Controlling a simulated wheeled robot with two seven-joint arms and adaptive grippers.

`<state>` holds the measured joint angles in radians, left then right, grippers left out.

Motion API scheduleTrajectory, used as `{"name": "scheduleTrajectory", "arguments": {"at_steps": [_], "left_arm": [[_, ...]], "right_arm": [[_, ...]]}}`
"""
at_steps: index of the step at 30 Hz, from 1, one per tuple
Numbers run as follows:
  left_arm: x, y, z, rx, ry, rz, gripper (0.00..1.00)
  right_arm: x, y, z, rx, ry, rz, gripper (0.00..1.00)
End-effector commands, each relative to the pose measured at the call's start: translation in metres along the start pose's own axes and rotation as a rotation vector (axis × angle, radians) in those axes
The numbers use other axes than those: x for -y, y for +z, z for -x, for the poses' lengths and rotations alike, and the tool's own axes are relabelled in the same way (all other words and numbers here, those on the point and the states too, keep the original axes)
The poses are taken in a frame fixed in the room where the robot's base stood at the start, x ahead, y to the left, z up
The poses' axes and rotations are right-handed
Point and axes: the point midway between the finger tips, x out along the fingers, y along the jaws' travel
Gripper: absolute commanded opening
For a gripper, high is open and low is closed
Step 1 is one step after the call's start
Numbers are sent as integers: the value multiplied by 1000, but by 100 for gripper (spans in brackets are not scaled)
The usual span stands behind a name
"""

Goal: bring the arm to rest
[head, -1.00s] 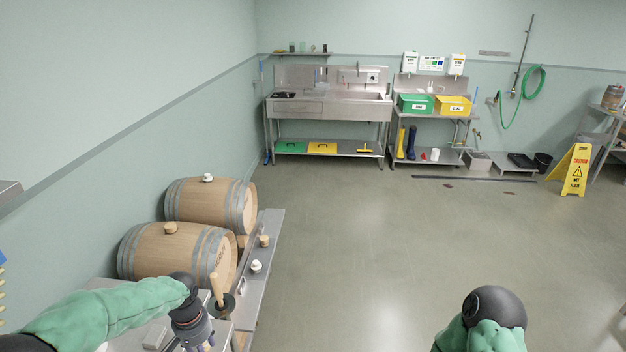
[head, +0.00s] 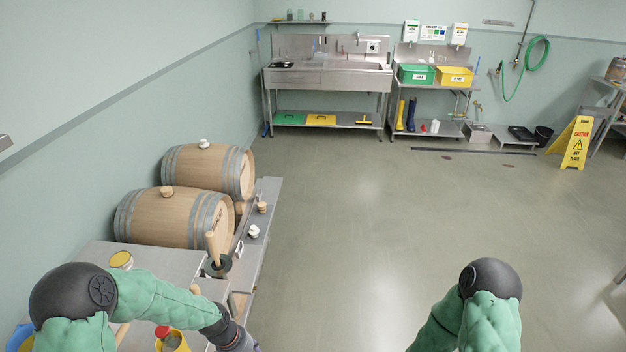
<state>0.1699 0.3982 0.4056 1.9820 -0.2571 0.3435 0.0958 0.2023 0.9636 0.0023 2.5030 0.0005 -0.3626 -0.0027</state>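My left arm (head: 155,298) comes in from the left with its elbow bent, above the steel bench (head: 160,258). Its dark wrist (head: 228,332) points down and right to the bottom edge of the picture, and the gripper fingers are cut off below it. My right arm (head: 490,312) shows only its elbow and green-sleeved links at the bottom right, over bare floor. The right gripper is out of the picture. I cannot see whether either hand holds anything.
Two wooden barrels (head: 208,168) (head: 172,216) lie behind the bench. A wooden-handled tool (head: 212,246), a yellow-rimmed tin (head: 121,260) and a red-topped item (head: 163,332) are close to my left arm. The floor (head: 370,220) in the middle is clear. A yellow caution sign (head: 573,144) stands far right.

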Motion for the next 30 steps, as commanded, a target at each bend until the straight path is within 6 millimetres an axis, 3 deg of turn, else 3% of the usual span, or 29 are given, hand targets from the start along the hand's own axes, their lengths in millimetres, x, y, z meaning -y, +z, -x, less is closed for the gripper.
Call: {"name": "scheduleTrajectory", "arguments": {"at_steps": [1, 3, 9, 12, 18, 30], "left_arm": [[-4, 13, -31, 11, 23, 10, 49], [-10, 28, -60, 9, 49, 30, 49], [-21, 74, -131, 2, 93, 98, 49], [-22, 96, -158, -3, 97, 130, 49], [-22, 126, -185, -12, 88, 170, 49], [-22, 127, -186, -12, 87, 172, 49]], "right_arm": [[-5, 0, -13, 1, 0, 0, 83], [-8, 0, -22, 1, 0, 0, 83], [-16, -1, -46, 1, 0, 0, 83], [-20, -2, -56, 1, 0, 0, 83], [-24, -2, -68, 1, 0, 0, 83], [-24, -2, -68, 1, 0, 0, 83]]}}
